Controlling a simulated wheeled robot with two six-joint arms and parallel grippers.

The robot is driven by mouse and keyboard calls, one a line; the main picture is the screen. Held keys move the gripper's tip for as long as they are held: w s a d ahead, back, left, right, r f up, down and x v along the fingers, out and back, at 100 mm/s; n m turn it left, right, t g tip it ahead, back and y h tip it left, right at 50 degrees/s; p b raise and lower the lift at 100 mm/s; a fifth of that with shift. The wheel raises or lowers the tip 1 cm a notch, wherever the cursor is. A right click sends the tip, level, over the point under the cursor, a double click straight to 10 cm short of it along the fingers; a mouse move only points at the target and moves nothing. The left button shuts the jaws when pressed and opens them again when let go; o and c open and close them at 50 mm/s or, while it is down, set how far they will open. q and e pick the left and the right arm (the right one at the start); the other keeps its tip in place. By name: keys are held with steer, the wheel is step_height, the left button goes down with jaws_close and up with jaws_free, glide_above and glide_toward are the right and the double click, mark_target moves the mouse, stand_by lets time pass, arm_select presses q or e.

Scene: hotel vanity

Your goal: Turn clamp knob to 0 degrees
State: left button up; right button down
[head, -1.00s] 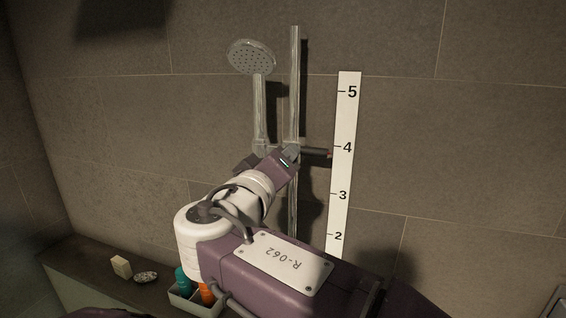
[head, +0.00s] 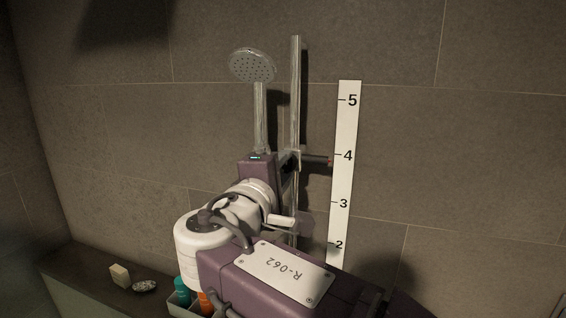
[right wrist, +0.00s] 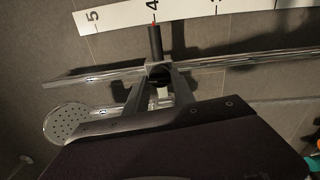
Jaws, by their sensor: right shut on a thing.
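My right gripper (head: 290,166) is at the slider clamp on the vertical shower rail (head: 295,85). My left gripper is not in view.
A low ledge (head: 75,270) at the lower left holds a soap bar (head: 120,275), a pebble-like object (head: 145,287) and a caddy with a teal bottle (head: 182,291) and an orange bottle (head: 206,302). The tiled wall right of the scale is clear.

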steer(key=shift+r+n, duration=0.15)
steer(key=shift+n, duration=0.55)
steer(key=c, duration=1.1)
jaws_free()
steer(key=shift+o, duration=0.2)
steer(key=shift+d, duration=0.1)
steer(key=shift+s, duration=0.2)
steer(key=b+v, duration=0.3)
steer(key=v, duration=0.6)
steer(key=shift+w, duration=0.15)
